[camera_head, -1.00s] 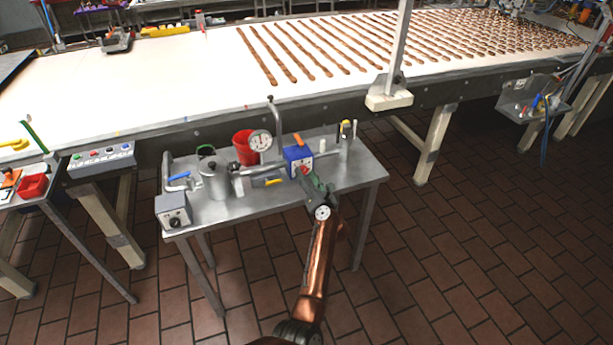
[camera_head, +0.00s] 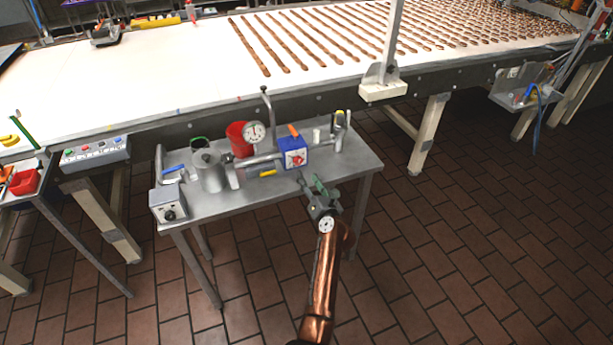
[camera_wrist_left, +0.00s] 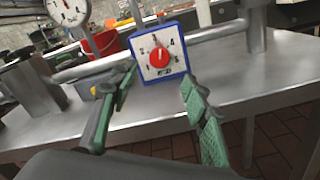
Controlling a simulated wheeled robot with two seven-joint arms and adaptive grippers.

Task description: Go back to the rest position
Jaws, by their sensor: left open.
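My left gripper (camera_head: 318,187) is over the front right edge of the small metal table (camera_head: 240,200) in the head view. Its green-padded fingers are spread apart with nothing between them, as the left wrist view (camera_wrist_left: 155,112) also shows. A blue box with a red knob and a white dial face (camera_head: 294,153) stands on the table behind the gripper, apart from it. In the left wrist view the box (camera_wrist_left: 160,55) is beyond the fingertips. My right gripper is not in view.
The table also bears a metal pot (camera_head: 208,170), a red cup (camera_head: 239,138), a round gauge (camera_head: 253,132), pipes and a grey control box (camera_head: 168,203). A long white conveyor (camera_head: 160,82) with rows of brown bars runs behind. Tiled floor (camera_head: 450,250) is open at the right.

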